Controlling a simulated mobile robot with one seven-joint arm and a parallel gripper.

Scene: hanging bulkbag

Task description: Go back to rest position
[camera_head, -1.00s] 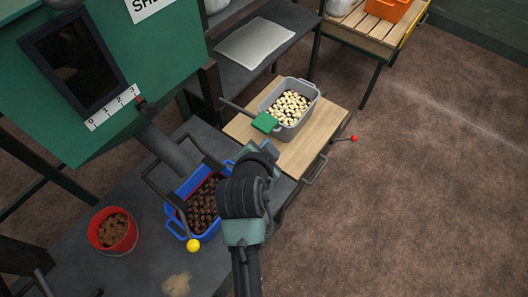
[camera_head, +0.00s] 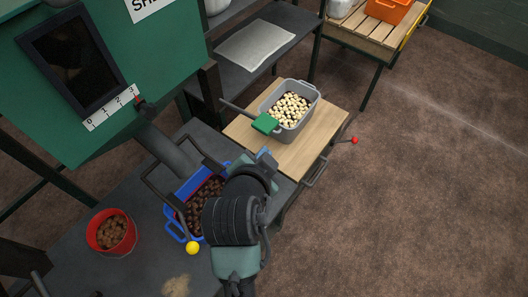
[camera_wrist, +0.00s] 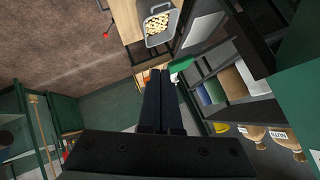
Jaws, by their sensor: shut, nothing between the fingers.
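My gripper (camera_wrist: 160,76) is shut and empty in the wrist view, its two dark fingers side by side. In the head view my arm covers the gripper, so its fingers do not show there. My arm is raised in front of the blue crate (camera_head: 170,211), which holds brown round pieces, and hides its right part.
A grey tub (camera_head: 309,117) of pale pieces stands on a wooden board (camera_head: 295,157), a green scoop (camera_head: 264,123) at its edge. A red bucket (camera_head: 95,240) stands at left, below the green hopper (camera_head: 130,60). A yellow-knobbed lever (camera_head: 193,247) is close to my arm. Brown floor at right is clear.

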